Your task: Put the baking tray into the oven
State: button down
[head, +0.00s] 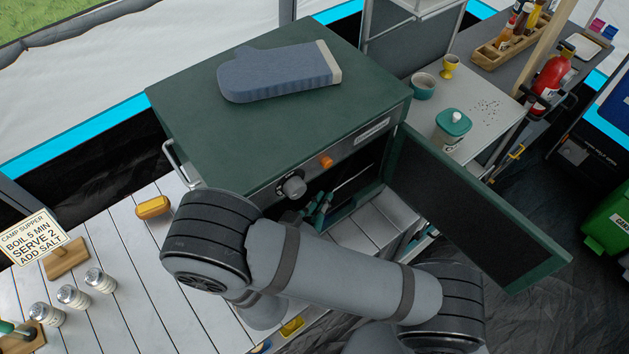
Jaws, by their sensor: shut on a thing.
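The oven (200,100) is a dark green box with its door (470,205) swung open to the right. My gripper (319,208) is at the oven's front opening, partly hidden behind my own arm; only its teal finger parts show. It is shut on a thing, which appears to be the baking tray. A thin pale edge (352,180) shows inside the dark opening beyond the fingers; I cannot tell whether it is the tray's rim or a rack. The rest of the tray is hidden.
A blue oven mitt (275,72) lies on the oven top. A teal lidded jar (453,130) and teal bowl (422,86) stand on the right counter behind the door.

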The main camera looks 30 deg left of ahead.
jog(key=shift+f, duration=0.4)
jog(key=shift+f, duration=0.2)
jog(key=c, duration=1.9)
grip_release()
jog(key=shift+r, duration=0.1)
jog(key=b+v, duration=0.1)
jog(key=v, duration=1.1)
